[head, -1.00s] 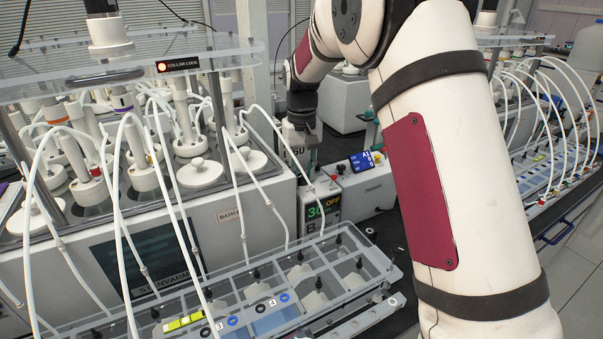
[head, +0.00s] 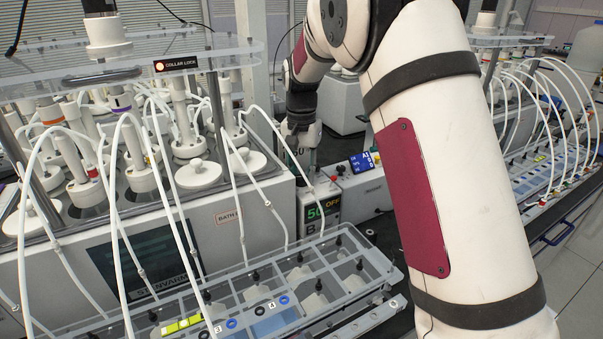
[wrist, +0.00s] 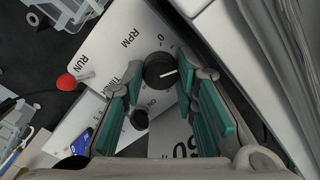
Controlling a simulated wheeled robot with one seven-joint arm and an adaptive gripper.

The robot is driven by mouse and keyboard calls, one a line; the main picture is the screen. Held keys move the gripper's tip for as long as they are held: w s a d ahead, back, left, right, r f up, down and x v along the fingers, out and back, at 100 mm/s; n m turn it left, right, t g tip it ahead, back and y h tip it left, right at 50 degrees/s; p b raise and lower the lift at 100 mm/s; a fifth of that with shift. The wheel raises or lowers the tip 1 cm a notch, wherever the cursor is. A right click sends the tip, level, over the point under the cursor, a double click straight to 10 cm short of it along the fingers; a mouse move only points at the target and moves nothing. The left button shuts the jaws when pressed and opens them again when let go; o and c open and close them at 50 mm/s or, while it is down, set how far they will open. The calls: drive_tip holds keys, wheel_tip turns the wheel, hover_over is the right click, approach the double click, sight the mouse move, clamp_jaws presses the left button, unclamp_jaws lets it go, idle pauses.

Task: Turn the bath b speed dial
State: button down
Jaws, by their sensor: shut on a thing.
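The bath B speed dial (wrist: 160,70) is a round black knob with a white pointer line, beside the letters RPM in the wrist view. My gripper (wrist: 161,78) has its teal-padded fingers either side of this dial and is shut on it. In the head view my gripper (head: 302,130) is over the bath B control box (head: 318,210), and the dial is hidden there. The box front shows green digits that look like 50, the word OFF and the letter B.
A second black knob (wrist: 140,118) lies between my fingers, near the timer lettering. A red knob (wrist: 66,82) is beside RUN. Bath B (head: 229,216), with white tubes, stands left of the box. A clear rack (head: 290,280) lies in front.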

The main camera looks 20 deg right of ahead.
sight(301, 177)
idle(0.3)
drive_tip(key=c, duration=1.5)
unclamp_jaws()
drive_tip(key=shift+c, duration=0.2)
wheel_tip(301, 177, up, 12)
